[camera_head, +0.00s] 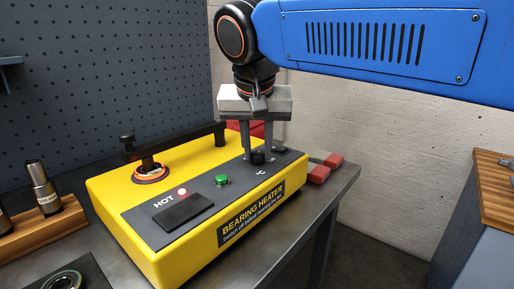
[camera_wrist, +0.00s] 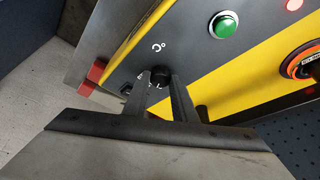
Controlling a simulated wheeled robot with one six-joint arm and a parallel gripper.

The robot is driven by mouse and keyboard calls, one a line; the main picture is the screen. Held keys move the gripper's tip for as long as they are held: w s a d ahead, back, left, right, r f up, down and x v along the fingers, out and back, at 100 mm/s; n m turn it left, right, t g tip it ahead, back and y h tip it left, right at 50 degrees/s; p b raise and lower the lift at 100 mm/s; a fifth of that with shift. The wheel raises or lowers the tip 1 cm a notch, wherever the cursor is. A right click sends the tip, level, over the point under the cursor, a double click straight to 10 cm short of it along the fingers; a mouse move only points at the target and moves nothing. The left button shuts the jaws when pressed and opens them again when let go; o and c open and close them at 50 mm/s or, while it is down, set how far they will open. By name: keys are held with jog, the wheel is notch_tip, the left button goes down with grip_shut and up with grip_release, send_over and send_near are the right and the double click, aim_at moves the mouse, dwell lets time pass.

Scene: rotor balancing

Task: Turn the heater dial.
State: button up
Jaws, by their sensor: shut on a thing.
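The yellow bearing heater (camera_head: 137,228) stands on a dark metal bench. Its grey sloped panel carries a black dial (camera_head: 258,158) near the right end, with a °C mark beside it. The dial also shows in the wrist view (camera_wrist: 160,77). My gripper (camera_head: 257,156) points down over the panel, and its two fingers are closed on the dial from both sides. In the wrist view my gripper (camera_wrist: 161,84) has one finger on each side of the dial. The fingers partly hide the dial and the markings around it.
A green button (camera_head: 222,180), a lit red HOT lamp (camera_head: 183,191) and a dark display (camera_head: 184,211) share the panel. A black bar (camera_head: 185,140) lies across the heater's back. Red-ended blocks (camera_head: 318,173) lie right of the heater. A wooden rack (camera_head: 45,231) stands left.

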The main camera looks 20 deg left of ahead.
jog(key=n+y, duration=0.1)
jog(key=n, duration=0.2)
jog(key=n+g+y, duration=0.1)
jog(key=n, duration=0.2)
jog(key=shift+w+d, duration=0.15)
jog(key=shift+d, duration=0.05)
jog(key=n+g, duration=0.1)
jog(key=n, duration=0.2)
jog(key=n+g+y, duration=0.1)
jog(key=n, duration=0.3)
jog(key=shift+w+d, duration=0.1)
jog(key=shift+w, duration=0.05)
jog(key=shift+g+y, duration=0.3)
jog(key=o, duration=1)
jog(key=shift+o, duration=0.2)
jog(key=shift+r, duration=0.1)
jog(key=v, duration=1.7)
jog(key=shift+r, duration=0.15)
